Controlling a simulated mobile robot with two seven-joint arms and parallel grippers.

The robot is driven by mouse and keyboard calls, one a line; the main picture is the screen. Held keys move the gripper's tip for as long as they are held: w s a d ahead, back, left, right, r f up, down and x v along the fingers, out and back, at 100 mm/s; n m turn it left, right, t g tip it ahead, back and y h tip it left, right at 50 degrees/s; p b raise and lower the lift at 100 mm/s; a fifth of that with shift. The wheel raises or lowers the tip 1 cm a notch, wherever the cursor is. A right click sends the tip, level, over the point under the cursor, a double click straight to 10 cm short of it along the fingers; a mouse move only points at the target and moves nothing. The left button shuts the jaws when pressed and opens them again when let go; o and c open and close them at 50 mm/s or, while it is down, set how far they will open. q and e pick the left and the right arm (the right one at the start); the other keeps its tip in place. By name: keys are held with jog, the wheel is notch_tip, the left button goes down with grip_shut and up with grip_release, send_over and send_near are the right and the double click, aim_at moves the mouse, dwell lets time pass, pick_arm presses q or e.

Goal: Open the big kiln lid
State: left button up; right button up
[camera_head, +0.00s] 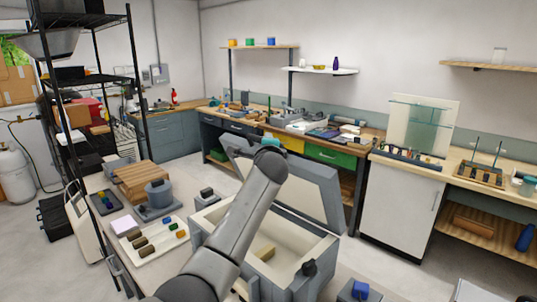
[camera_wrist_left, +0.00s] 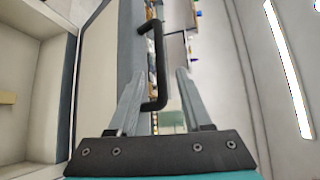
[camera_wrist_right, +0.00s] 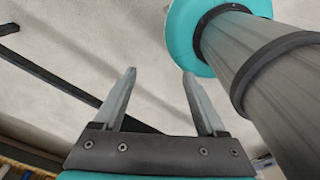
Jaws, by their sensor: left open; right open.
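The big kiln (camera_head: 325,262) stands in front of me, a grey box with a pale chamber. Its lid (camera_head: 312,196) is raised and tilted up at the back, and the chamber shows. In the left wrist view the lid (camera_wrist_left: 100,75) stands beside the open chamber. The black lid handle (camera_wrist_left: 161,60) appears between the fingers of my left gripper (camera_wrist_left: 160,71), which are apart; contact cannot be told. In the head view my arm covers part of the kiln and lid, and the left fingers are hidden. My right gripper (camera_wrist_right: 159,72) is open and empty.
A small yellowish block (camera_head: 265,253) lies in the chamber. Left of the kiln, a table holds a white tray (camera_head: 150,243), a wooden stack (camera_head: 142,180) and a grey pot (camera_head: 158,193). Benches and a white cabinet (camera_head: 398,212) stand behind. My arm link passes close beside the right gripper.

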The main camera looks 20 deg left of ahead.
pick_arm(q)
jog(key=v, duration=0.9)
jog(key=shift+s+d+b, duration=0.15)
jog(key=shift+s+b, duration=0.15)
